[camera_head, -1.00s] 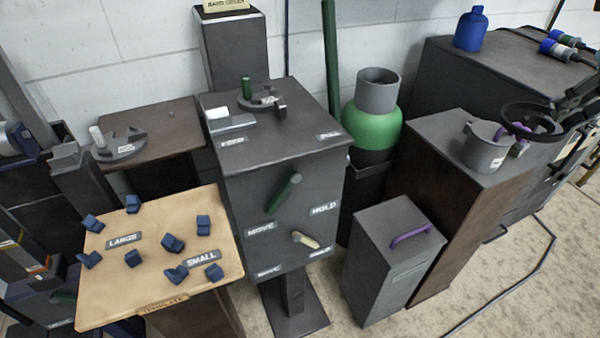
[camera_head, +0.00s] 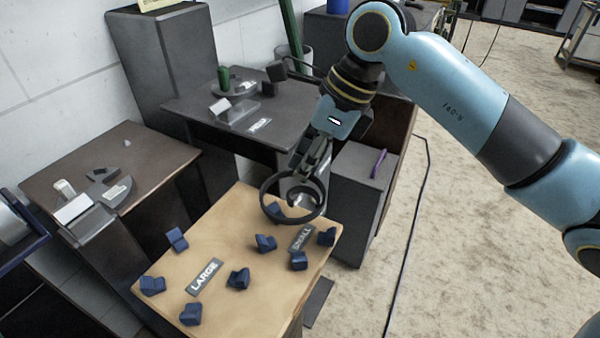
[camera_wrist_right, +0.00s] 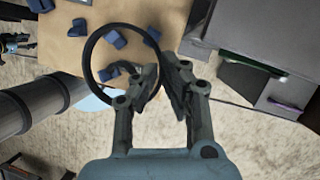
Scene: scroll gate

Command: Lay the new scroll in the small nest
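A dark ring (camera_head: 293,197), which looks like the new scroll, is held at its rim by my right gripper (camera_head: 307,172) in the head view. In the right wrist view the ring (camera_wrist_right: 84,62) reaches left from the nearly closed fingers (camera_wrist_right: 163,85). It appears to hang above the tan board (camera_head: 222,224), over its far right part. The small nest is the group of blue blocks, such as this block (camera_head: 298,260), around the SMALL label (camera_head: 301,238). The ring partly covers one block there. My left gripper is not in view.
More blue blocks (camera_head: 238,278) stand around the LARGE label (camera_head: 205,277). A dark table (camera_head: 250,128) with fittings stands behind the board. A grey box with a purple handle (camera_head: 378,163) stands close on the right. A brown table (camera_head: 140,155) is at left.

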